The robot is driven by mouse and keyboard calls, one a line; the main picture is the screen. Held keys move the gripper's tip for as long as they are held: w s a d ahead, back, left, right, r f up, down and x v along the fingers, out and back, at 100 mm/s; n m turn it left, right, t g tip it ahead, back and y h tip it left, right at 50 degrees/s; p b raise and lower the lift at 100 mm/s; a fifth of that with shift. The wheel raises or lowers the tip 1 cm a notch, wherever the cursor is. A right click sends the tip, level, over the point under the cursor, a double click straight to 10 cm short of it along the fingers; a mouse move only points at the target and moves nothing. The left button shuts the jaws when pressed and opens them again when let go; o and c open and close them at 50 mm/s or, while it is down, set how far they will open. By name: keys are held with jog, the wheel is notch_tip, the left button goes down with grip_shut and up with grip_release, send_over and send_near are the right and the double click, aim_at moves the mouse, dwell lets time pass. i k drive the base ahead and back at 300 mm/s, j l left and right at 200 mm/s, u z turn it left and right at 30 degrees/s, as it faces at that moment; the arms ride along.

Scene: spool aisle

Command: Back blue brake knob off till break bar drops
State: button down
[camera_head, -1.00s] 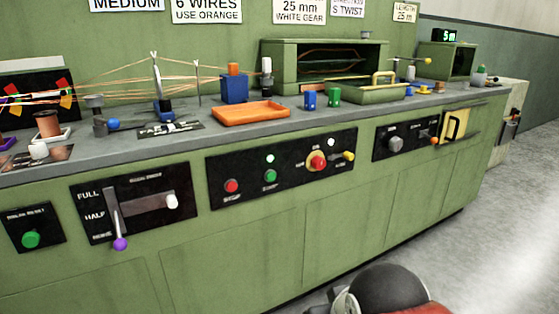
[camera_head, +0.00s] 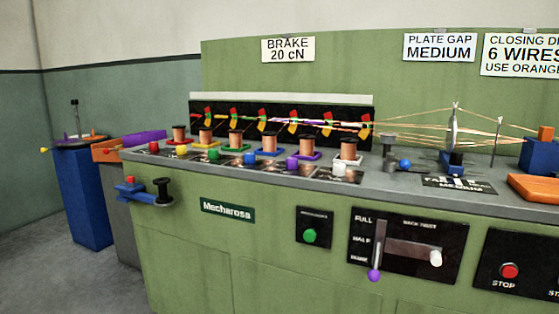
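The blue brake knob (camera_head: 250,159) sits at the front of a blue-based copper spool (camera_head: 269,142), in a row of spools with coloured knobs. Behind the row is a black panel (camera_head: 225,118) with red and yellow flag-like pieces and thin wires running right. I cannot tell which part is the break bar. Another blue knob (camera_head: 405,164) is on a grey fitting to the right. A sign (camera_head: 288,49) reads "BRAKE 20 cN". My gripper is not in view.
The green machine's front carries a black reel on a blue bracket (camera_head: 148,191), a green button (camera_head: 309,236) and a purple-tipped lever (camera_head: 374,275). A blue stand (camera_head: 83,198) and grey floor (camera_head: 55,280) are at left.

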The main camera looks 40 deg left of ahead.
aim_at(249, 158)
jog(key=u, duration=1.8)
